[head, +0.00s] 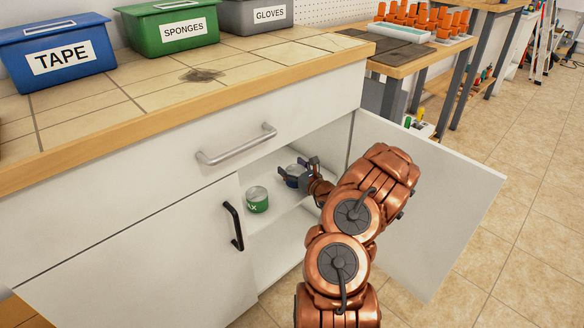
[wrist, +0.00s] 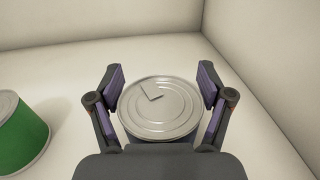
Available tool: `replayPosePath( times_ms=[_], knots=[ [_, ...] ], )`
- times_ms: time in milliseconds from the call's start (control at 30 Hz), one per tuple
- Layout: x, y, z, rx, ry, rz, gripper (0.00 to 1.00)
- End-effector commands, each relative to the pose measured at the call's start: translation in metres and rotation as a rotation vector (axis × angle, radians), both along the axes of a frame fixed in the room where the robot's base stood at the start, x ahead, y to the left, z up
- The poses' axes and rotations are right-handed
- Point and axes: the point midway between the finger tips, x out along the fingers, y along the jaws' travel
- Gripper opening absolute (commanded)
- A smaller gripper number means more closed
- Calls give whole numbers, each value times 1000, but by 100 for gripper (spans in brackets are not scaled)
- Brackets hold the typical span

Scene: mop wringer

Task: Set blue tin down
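The blue tin (head: 292,182) stands inside the open cabinet, on the shelf as far as I can tell. In the wrist view its round grey lid (wrist: 160,107) is between the two fingers, and little of its blue side shows. My gripper (head: 305,174) reaches in around the tin. In the wrist view the fingers (wrist: 161,85) are spread on both sides of the lid, with narrow gaps at the pads, so it looks open. A green tin (head: 257,200) stands to the left on the shelf, apart from the gripper; it also shows in the wrist view (wrist: 20,135).
The cabinet's right door (head: 430,200) is swung open beside my arm. The shelf's back and right walls are close to the gripper. A drawer with a handle (head: 236,145) is above the opening. Blue, green and grey bins stand on the counter (head: 150,90).

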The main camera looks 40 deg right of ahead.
Motion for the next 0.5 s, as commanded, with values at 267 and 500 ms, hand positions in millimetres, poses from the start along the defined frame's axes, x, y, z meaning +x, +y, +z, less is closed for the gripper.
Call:
replayPosePath(
  times_ms=[267,500],
  knots=[
    [0,0,0,0,0,0,95],
    [0,0,2,0,0,0,95]
  ],
)
